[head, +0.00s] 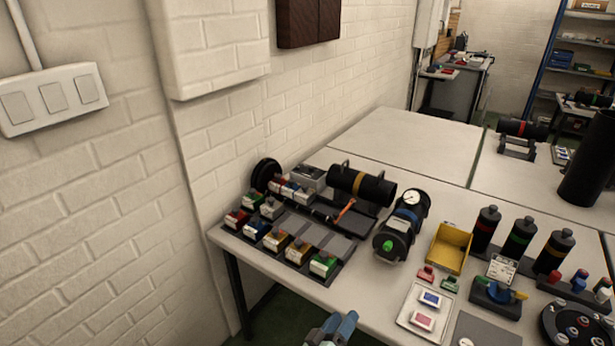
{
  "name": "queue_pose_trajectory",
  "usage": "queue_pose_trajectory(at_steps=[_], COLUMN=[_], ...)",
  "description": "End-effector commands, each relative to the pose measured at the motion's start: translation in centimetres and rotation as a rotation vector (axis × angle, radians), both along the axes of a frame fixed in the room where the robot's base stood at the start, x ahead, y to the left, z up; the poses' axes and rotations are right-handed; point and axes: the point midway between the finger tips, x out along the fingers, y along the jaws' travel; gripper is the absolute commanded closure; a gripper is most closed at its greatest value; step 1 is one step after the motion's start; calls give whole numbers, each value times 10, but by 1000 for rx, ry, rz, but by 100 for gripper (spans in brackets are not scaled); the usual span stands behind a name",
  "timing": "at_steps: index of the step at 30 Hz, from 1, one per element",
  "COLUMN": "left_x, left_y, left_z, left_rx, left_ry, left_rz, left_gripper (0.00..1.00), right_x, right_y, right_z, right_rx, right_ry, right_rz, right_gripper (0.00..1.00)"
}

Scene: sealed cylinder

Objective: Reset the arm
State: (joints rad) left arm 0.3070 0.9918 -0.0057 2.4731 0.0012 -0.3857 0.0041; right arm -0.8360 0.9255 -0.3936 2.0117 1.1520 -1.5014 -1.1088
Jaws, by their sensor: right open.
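My right gripper (334,328) shows at the bottom edge, with two blue-grey fingers in front of the table's near edge. It is open, and I see nothing between its fingers. Most of its arm is out of the picture. My left gripper is not in view.
A rack of small coloured blocks (276,238) fills the table's left corner. A yellow bin (449,248), a white tray (425,311) and several upright dark bottles (520,240) stand to the right. A brick wall (90,200) borders the left. The back table (410,140) is clear.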

Motion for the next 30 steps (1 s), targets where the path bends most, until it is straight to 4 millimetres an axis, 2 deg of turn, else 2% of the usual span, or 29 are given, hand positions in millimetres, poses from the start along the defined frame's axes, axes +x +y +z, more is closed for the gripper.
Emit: queue_pose_trajectory(at_steps=[6,8,11,14,15,17,18,21,24,27,30], left_x=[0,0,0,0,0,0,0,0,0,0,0], left_y=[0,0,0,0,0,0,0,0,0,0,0], left_z=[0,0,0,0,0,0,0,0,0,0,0], left_rx=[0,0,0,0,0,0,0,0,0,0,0], left_ry=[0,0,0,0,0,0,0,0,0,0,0], left_rz=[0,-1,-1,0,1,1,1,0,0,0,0], left_gripper=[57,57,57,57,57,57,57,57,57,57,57], right_x=[-1,-8,-30,-69,-90,-128,-154,-217,-269,-302,-318], right_y=[-35,-44,-60,-72,-76,-77,-76,-68,-57,-48,-43], right_z=[-89,-118,-169,-224,-246,-273,-288,-309,-314,-311,-307], right_rx=[194,268,419,617,708,852,948,1167,1335,1440,1489], right_ry=[183,248,372,528,598,705,775,935,1061,1145,1189], right_rz=[73,87,92,69,47,4,-31,-132,-227,-293,-328], right_gripper=[47,47,47,47,47,47,47,47,47,47,47])
